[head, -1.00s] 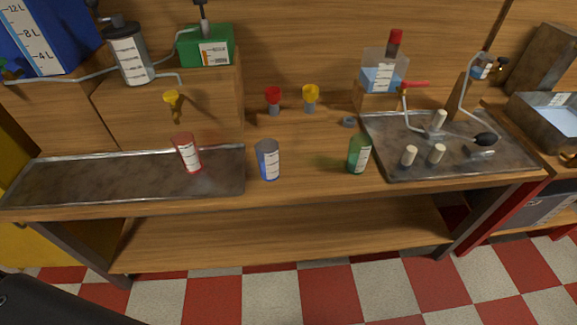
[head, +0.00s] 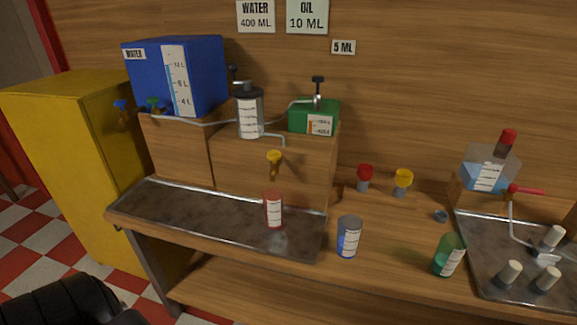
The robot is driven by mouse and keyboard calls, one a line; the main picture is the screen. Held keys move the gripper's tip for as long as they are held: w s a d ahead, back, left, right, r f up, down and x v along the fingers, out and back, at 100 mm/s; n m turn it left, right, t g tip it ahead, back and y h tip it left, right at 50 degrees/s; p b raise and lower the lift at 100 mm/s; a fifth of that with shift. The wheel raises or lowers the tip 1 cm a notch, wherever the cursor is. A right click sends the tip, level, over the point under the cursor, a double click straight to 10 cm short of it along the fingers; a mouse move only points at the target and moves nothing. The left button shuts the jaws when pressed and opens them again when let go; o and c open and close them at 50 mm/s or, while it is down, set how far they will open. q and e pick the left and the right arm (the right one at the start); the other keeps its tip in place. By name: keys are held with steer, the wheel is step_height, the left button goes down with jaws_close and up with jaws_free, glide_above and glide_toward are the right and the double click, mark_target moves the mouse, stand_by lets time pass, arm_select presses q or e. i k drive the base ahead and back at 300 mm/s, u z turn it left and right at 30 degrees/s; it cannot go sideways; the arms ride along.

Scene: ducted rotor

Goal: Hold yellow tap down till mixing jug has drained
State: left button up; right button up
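The yellow tap (head: 274,158) sticks out from the front of the wooden block, below the curved end of a thin pipe. The mixing jug (head: 249,114) seems to be the clear, marked cylinder with a dark lid on top of that block; its liquid level is too small to read. A red-tinted cup (head: 273,211) stands upright on the metal tray (head: 165,208), roughly below the tap. Neither gripper is in view, and nothing touches the tap. A dark part at the bottom left seems to be mine.
A blue water tank (head: 200,75) and green box (head: 322,119) stand on the wooden blocks. A blue cup (head: 348,238) and green bottle (head: 448,255) stand near the bench's front edge. A yellow cabinet (head: 75,150) stands left. A second metal tray (head: 490,235) with pegs lies right.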

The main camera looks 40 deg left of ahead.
mark_target(273, 155)
steer(key=k, duration=0.45)
steer(key=u, duration=0.25)
steer(key=i, duration=0.4)
steer(key=u, duration=0.9)
